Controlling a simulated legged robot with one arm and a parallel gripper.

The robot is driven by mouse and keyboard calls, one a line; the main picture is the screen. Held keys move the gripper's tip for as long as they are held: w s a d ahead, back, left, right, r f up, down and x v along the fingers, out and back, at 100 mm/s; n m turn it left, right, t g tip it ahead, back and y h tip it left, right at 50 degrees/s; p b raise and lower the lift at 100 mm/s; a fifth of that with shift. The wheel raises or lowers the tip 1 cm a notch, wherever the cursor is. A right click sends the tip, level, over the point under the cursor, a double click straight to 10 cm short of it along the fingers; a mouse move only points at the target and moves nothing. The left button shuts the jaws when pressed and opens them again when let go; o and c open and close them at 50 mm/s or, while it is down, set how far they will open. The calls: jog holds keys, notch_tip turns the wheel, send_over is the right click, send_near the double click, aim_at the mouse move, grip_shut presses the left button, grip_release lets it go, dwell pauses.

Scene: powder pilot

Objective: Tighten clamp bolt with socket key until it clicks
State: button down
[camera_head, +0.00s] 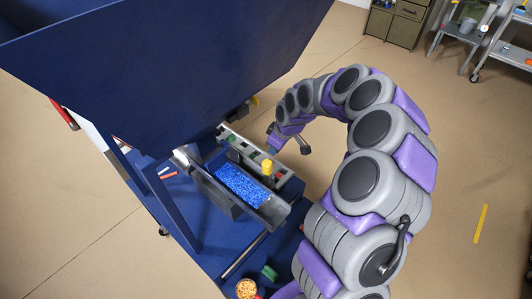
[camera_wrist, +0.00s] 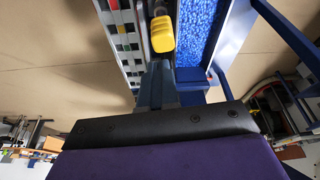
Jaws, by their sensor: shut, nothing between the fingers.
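My gripper (camera_wrist: 158,72) is shut and empty in the wrist view, its fingers just short of a yellow block-shaped grip (camera_wrist: 162,34). I cannot tell whether they touch. In the head view the yellow grip (camera_head: 267,168) stands upright at the near end of the tray, below the end of my arm. I cannot tell whether it belongs to the socket key or the clamp. No clamp bolt can be made out, and the fingertips are hard to make out in the head view.
A grey tray (camera_head: 277,211) holds blue granules (camera_head: 242,186), beside a grey rail (camera_head: 290,184) with coloured squares. A large blue hopper (camera_head: 160,75) overhangs the left. A cup of orange granules (camera_head: 246,289) stands at the bottom. Open floor (camera_head: 480,150) lies right.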

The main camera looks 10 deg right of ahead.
aim_at(268, 163)
jog(key=shift+s+b+x, duration=0.1)
jog(key=shift+b+x, duration=0.25)
jog(key=shift+x, duration=1.2)
jog(key=shift+s+b+x, duration=0.15)
jog(key=shift+b+x, duration=0.15)
jog(key=shift+x, duration=1.25)
jog(key=shift+a+f, duration=0.1)
jog(key=shift+a, duration=0.1)
jog(key=shift+s+f, duration=0.2)
jog(key=shift+r, duration=0.15)
jog(key=shift+w+r+p, duration=0.25)
jog(key=shift+r+p, duration=0.05)
jog(key=shift+r, duration=0.6)
jog(key=shift+v, duration=0.95)
jog(key=p+v, duration=0.2)
jog(key=v, duration=1.4)
jog(key=shift+w+r, duration=0.15)
jog(key=shift+w, duration=0.05)
